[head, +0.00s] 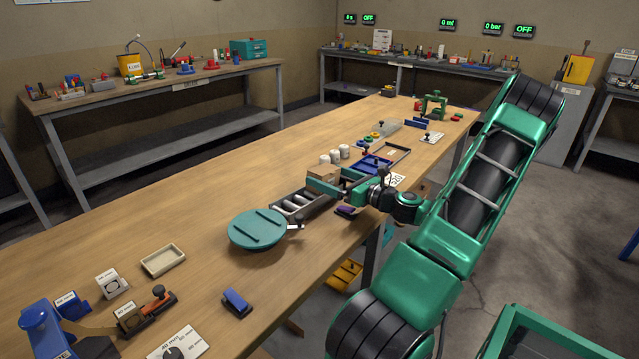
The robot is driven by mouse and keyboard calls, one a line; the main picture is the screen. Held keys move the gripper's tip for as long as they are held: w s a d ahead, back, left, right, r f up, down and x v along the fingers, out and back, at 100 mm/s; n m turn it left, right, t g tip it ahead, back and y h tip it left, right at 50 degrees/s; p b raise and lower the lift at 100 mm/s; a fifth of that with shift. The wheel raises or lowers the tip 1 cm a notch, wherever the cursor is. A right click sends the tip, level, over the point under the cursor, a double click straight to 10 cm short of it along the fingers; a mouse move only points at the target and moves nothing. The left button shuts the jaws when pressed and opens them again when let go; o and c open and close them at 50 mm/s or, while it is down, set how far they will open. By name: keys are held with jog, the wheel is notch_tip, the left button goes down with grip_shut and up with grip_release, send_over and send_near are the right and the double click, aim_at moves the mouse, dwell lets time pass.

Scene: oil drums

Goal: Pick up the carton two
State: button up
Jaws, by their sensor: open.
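A brown carton (322,171) sits at the far end of the short roller conveyor (292,207) on the long wooden table. I cannot read any number on it. My gripper (332,182) is open, with its green fingers pointing left at the carton. The near finger crosses in front of the carton and hides its lower part. I cannot tell whether the fingers touch it. Another brown box (425,188) shows partly behind my wrist, beside a white printed card (396,180).
A round teal turntable (257,229) stands at the conveyor's near end. White cylinders (335,156) stand behind the carton, and a blue tray (372,163) lies to its right. A purple-topped block (346,210) is below my gripper. The table's left middle is clear.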

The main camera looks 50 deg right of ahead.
aim_at(318, 167)
jog(key=shift+w+d+r, duration=0.1)
jog(key=shift+w, duration=1.25)
jog(key=shift+w+d, duration=0.1)
jog(key=shift+w, duration=1.25)
jog(key=c, duration=1.5)
